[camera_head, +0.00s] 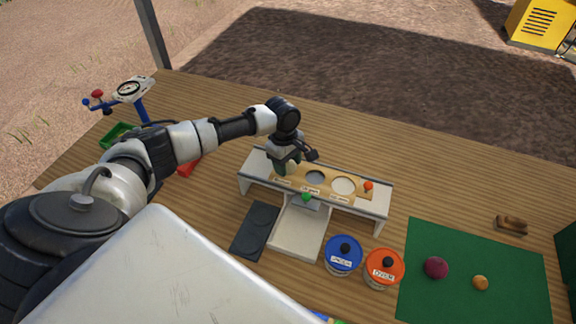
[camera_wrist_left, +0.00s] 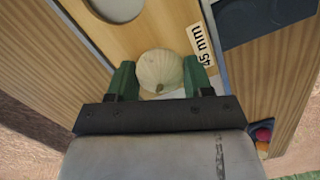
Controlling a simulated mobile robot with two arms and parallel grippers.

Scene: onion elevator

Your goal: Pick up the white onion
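The white onion (camera_wrist_left: 161,71) shows in the left wrist view as a pale, ribbed ball over the wooden board of the sizing stand, beside the "45 mm" label. My left gripper (camera_wrist_left: 160,75) has its two green fingers against both sides of the onion, shut on it. In the head view my left gripper (camera_head: 287,168) points down at the left end of the sizing stand (camera_head: 377,205), and the onion is hidden there. My right gripper is not in view.
A blue-lidded jar (camera_head: 343,254) and an orange-lidded jar (camera_head: 384,268) stand in front of the stand. A green mat (camera_head: 450,300) at the right bears a purple onion (camera_head: 436,267) and an orange-yellow onion (camera_head: 480,283). A brush (camera_head: 512,225) lies at its edge. The table behind the stand is clear.

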